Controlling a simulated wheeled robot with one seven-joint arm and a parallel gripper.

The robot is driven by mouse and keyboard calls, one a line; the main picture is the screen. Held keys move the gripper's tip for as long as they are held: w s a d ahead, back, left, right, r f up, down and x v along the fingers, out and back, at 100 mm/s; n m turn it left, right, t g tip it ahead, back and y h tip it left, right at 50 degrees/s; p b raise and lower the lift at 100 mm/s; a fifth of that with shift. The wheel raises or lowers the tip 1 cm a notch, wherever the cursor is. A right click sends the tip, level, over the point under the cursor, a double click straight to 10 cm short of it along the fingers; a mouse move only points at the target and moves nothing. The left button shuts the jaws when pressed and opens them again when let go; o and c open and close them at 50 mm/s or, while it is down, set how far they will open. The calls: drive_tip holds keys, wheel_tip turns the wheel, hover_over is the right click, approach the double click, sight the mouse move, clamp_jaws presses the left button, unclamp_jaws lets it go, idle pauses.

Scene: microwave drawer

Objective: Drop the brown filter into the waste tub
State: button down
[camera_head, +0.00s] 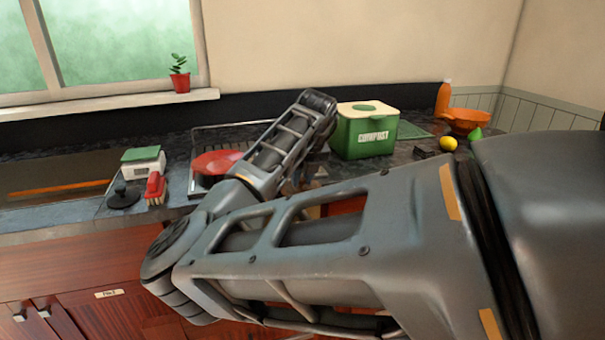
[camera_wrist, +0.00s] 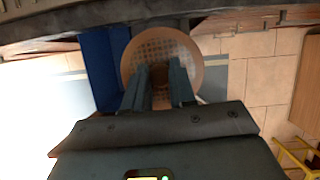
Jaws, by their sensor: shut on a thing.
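In the wrist view a round brown filter (camera_wrist: 160,43) with a tan rim and a speckled inside is between the dark fingertips of my gripper (camera_wrist: 160,88), which is shut on it. Floor tiles show beyond it. In the head view my arm hides the gripper and most of the filter. A green box marked COMPOST (camera_head: 364,139) with a cream lid stands on the counter, right of my arm's far link. I cannot tell whether it is the waste tub; no other tub is clearly identifiable.
A blue object (camera_wrist: 102,68) lies beside the filter in the wrist view. On the counter are a red round thing (camera_head: 216,162), a white-and-green scale (camera_head: 143,161), a red brush (camera_head: 155,187), a yellow ball (camera_head: 448,143) and an orange bowl (camera_head: 468,121).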

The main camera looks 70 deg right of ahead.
sight(303, 181)
drive_tip(key=shift+f+b, duration=0.75)
drive_tip(key=shift+f, duration=0.7)
drive_tip(key=c, duration=0.8)
unclamp_jaws()
drive_tip(key=shift+c, duration=0.2)
drive_tip(key=shift+r, duration=0.1)
drive_tip(key=shift+v, duration=3.9)
